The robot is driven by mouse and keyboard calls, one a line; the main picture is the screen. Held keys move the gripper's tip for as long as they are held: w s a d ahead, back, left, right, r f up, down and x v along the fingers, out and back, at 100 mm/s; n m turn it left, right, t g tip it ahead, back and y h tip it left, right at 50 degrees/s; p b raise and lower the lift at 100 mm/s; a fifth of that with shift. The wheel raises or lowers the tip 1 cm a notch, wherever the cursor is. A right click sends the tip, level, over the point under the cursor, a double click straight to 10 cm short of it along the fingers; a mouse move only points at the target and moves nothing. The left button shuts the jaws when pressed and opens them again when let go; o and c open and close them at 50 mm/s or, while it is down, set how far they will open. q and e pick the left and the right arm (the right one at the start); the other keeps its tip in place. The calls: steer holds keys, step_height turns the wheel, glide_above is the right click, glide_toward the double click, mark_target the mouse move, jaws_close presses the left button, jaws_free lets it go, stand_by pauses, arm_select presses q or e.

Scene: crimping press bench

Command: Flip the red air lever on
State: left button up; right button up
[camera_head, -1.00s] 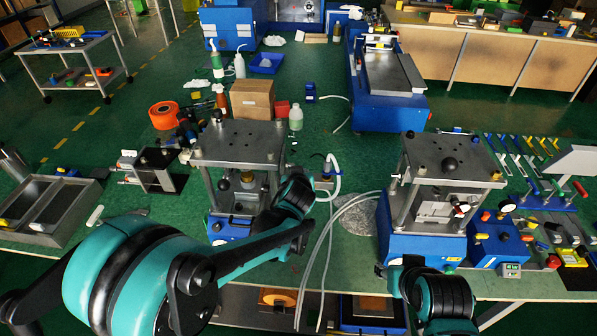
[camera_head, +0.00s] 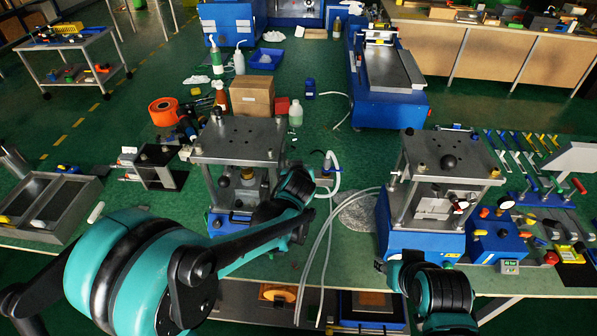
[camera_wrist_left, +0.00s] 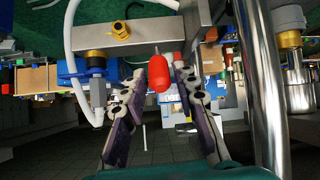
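The red air lever (camera_wrist_left: 158,73) shows in the left wrist view as a rounded red handle near the middle, in front of a grey metal bar. My left gripper (camera_wrist_left: 164,82) is open, with one dark, jointed finger on either side of the lever. The lever is between the fingertips; I cannot tell if either finger touches it. In the head view my left wrist (camera_head: 293,188) is beside the left press (camera_head: 238,142) and hides the gripper and lever. My right wrist (camera_head: 436,292) is in front of the right press (camera_head: 450,160); its fingers are not visible.
A white hose (camera_wrist_left: 78,75) and a brass fitting (camera_wrist_left: 121,30) are left of and above the lever. A shiny steel post (camera_wrist_left: 259,80) stands close on the right. Loose hoses (camera_head: 322,240) run between the presses. A cardboard box (camera_head: 252,97) stands behind the left press.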

arm_select(q)
steer(key=v, duration=1.1)
steer(key=shift+s+r, duration=0.25)
steer(key=shift+s, duration=0.05)
